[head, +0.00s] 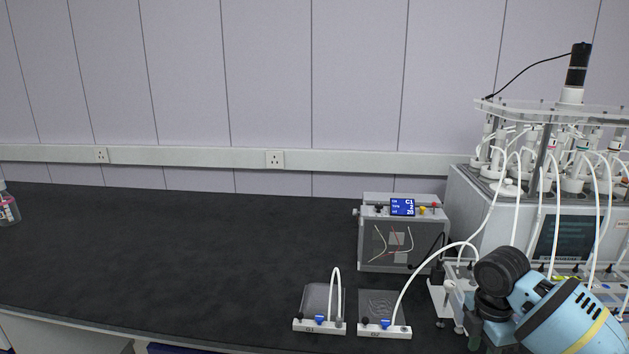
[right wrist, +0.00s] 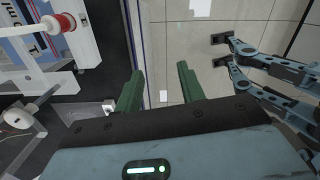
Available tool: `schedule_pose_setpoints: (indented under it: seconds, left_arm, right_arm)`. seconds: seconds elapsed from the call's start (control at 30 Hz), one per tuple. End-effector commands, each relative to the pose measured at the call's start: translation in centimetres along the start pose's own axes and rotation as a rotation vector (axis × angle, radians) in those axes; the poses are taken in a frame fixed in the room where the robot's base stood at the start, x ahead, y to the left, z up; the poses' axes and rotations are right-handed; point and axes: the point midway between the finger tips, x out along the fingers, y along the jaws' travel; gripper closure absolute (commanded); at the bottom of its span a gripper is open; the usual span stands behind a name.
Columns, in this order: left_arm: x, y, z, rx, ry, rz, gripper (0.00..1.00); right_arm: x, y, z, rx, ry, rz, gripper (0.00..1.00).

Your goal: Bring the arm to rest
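My right arm (head: 565,312) comes in from the lower right of the head view, light blue with black joints, at the front edge of the bench by the reactor unit. Its wrist bends down there, and the fingertips cannot be made out in that view. In the right wrist view, my right gripper (right wrist: 159,72) has its two green fingers apart with nothing between them. The floor shows beyond the fingers, past the bench edge. My left arm and gripper are not in the head view.
The reactor unit (head: 540,235) with white tubes stands at right. A grey box with a blue display (head: 402,207) stands left of it. Two gas bags, one left (head: 320,326) and one right (head: 385,331), lie at the front with tubes. The left bench top (head: 180,255) is mostly clear.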

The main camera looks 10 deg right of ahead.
Motion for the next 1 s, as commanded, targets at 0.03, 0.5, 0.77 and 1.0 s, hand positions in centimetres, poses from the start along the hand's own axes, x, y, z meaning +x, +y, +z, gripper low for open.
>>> schedule_pose_setpoints:
  seconds: [0.03,0.5,0.77,1.0]
  left_arm:
    - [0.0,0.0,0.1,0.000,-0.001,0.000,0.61]
    - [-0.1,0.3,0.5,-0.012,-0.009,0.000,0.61]
    - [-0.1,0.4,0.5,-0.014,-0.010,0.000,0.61]
    - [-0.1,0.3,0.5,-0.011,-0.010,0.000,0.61]
  right_arm:
    - [2.3,-1.1,-1.8,0.008,0.006,-0.008,0.61]
    - [14.8,-14.0,-13.6,0.345,0.122,0.013,0.61]
    - [17.2,-22.4,-16.7,0.659,0.189,0.008,0.61]
    - [17.2,-29.4,-16.8,0.991,0.198,0.007,0.61]
